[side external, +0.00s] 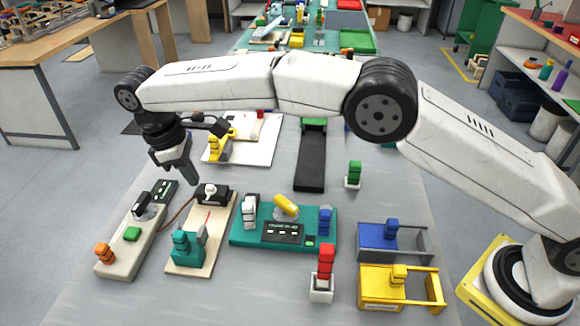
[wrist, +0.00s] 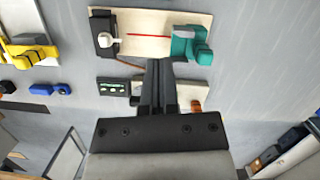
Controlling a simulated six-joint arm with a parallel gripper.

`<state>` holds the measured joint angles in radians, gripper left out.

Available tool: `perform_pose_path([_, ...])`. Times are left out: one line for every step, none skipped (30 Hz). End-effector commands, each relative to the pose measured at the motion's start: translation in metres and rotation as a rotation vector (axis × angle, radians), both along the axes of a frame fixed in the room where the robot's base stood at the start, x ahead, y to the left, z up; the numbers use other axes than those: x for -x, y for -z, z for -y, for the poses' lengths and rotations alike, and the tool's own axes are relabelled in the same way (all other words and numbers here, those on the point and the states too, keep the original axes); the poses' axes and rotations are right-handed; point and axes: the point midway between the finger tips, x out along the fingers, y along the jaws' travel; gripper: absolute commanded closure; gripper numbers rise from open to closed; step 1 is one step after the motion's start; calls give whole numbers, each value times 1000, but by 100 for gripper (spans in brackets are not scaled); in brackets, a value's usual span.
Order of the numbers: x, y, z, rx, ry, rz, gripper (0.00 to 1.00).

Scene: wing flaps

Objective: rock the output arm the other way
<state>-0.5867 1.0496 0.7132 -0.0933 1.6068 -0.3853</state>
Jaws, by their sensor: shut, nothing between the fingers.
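A pale wooden board (side external: 187,265) lies on the table at the left front. It carries a black box (side external: 219,196) with a small white arm (side external: 211,188) on top, which looks like the output arm. A teal block part (side external: 182,250) stands at the board's front end. In the wrist view the white arm (wrist: 112,40) and black box (wrist: 104,20) are at the upper left, with a red line (wrist: 150,35) running toward the teal part (wrist: 188,45). My gripper (side external: 193,182) is shut and empty, above and left of the black box, apart from it.
A cream board (side external: 120,262) with a black knob (side external: 142,203), green button and orange handle lies just left. A teal panel (side external: 240,235) with yellow and blue levers stands right. A reddish cable runs between the two left boards.

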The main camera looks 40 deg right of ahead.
Motion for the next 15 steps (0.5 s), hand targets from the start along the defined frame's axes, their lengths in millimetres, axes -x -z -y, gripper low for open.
perform_pose_path([0,0,0,0,0,0,100])
perform_pose_path([0,1,0,0,0,0,100])
perform_pose_path([0,1,0,0,1,0,100])
perform_pose_path([0,2,0,-1,1,1,100])
perform_pose_path([0,2,1,-1,1,1,100])
perform_pose_path([0,4,1,-1,1,1,100])
perform_pose_path([0,5,1,-1,1,1,100])
perform_pose_path([1,6,2,0,1,-1,100])
perform_pose_path([1,9,2,0,1,-1,100])
perform_pose_path([1,11,2,0,1,-1,100])
perform_pose_path([2,13,3,0,2,0,100])
perform_pose_path([2,16,4,1,2,-1,100])
perform_pose_path([3,18,4,1,2,-2,100])
perform_pose_path([3,21,5,1,2,-1,100])
perform_pose_path([4,25,6,1,2,-1,100])
